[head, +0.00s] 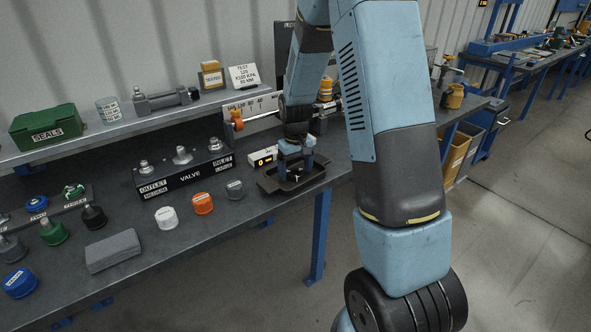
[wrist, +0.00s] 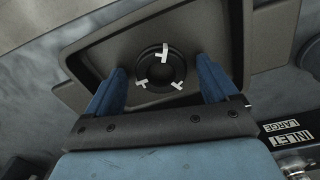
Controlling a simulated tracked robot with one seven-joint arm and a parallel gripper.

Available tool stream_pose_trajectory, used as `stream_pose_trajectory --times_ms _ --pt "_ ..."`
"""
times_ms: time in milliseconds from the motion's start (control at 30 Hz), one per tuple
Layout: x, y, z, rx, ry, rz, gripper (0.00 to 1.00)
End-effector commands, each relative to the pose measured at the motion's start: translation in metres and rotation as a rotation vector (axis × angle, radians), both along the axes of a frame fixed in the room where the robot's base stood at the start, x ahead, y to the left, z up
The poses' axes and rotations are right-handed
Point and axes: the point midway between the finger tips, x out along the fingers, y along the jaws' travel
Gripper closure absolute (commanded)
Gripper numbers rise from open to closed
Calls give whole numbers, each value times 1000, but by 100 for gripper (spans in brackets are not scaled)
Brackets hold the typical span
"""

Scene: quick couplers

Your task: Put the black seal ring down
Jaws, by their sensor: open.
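The black seal ring (wrist: 181,70) lies flat on the floor of a dark shallow tray (wrist: 107,62) in the wrist view. Three small white T-shaped marks or tabs show around it. My gripper (wrist: 162,76) is open, with one blue finger on each side of the ring and a visible gap to both. In the head view my gripper (head: 296,163) points down over the tray (head: 272,186) near the bench's front edge. There the ring is mostly hidden by the fingers; only a small light spot shows.
A black valve block (head: 185,175) with several fittings stands left of the tray. A small display box (head: 262,157) is just behind it. Grey (head: 235,189), orange (head: 202,203) and white (head: 166,217) caps stand along the front. A grey pad (head: 112,251) lies further left.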

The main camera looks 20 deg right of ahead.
Motion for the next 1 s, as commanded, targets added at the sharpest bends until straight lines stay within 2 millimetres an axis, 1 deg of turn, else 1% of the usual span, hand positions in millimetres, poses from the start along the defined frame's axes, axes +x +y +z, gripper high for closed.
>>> stream_pose_trajectory --times_ms 133,267,500,700,900,1000 --pt "1 0 7 1 -3 0 13" --pt "1 0 24 0 -5 1 13" --pt "1 0 71 0 -6 0 13" --pt "1 0 103 1 -3 0 13" --pt "0 0 120 0 -2 0 13" --pt "-3 0 128 1 -9 -3 13"
